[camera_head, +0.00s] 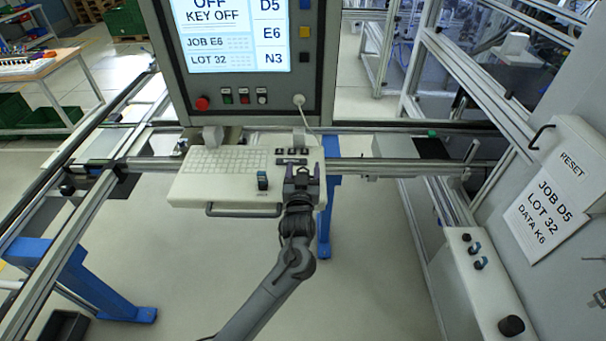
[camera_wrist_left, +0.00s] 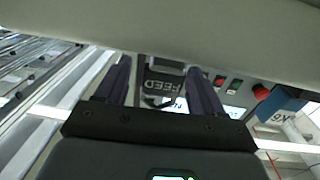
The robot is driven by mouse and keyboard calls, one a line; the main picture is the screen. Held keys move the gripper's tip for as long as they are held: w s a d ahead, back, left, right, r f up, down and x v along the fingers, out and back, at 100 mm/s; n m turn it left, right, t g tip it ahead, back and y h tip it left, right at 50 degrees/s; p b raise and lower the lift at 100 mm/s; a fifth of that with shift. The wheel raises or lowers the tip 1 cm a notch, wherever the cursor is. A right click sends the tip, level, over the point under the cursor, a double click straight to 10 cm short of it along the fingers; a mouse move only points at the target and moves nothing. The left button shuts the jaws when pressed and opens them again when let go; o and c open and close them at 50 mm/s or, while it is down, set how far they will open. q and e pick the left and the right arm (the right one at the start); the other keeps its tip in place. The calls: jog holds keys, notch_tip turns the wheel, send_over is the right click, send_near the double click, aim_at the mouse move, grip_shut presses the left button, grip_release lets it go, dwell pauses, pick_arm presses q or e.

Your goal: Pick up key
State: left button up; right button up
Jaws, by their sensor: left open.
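My left gripper (camera_head: 303,171) is open over the right end of the white keyboard panel (camera_head: 185,187), with its two dark fingers apart. The fingers also show in the left wrist view (camera_wrist_left: 160,85), with a dark area marked FEED between them and nothing held. I cannot tell for sure which part is the key. In the left wrist view a blue block (camera_wrist_left: 285,100) with a pale lettered part shows at the right. My right gripper is not in view.
The console (camera_head: 178,60) rises behind the panel, with a red button (camera_head: 202,103) and a white corded knob (camera_head: 299,100). A handle (camera_head: 245,211) runs along the panel's front. A grey control box (camera_head: 470,285) stands at the right. Metal rails flank the open floor.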

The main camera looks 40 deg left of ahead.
pick_arm(q)
jog(key=shift+w+a, duration=0.15)
jog(key=shift+w, duration=0.05)
jog(key=shift+c, duration=0.5)
jog(key=c, duration=0.9)
jog(key=shift+c, duration=0.2)
jog(key=shift+r, duration=0.1)
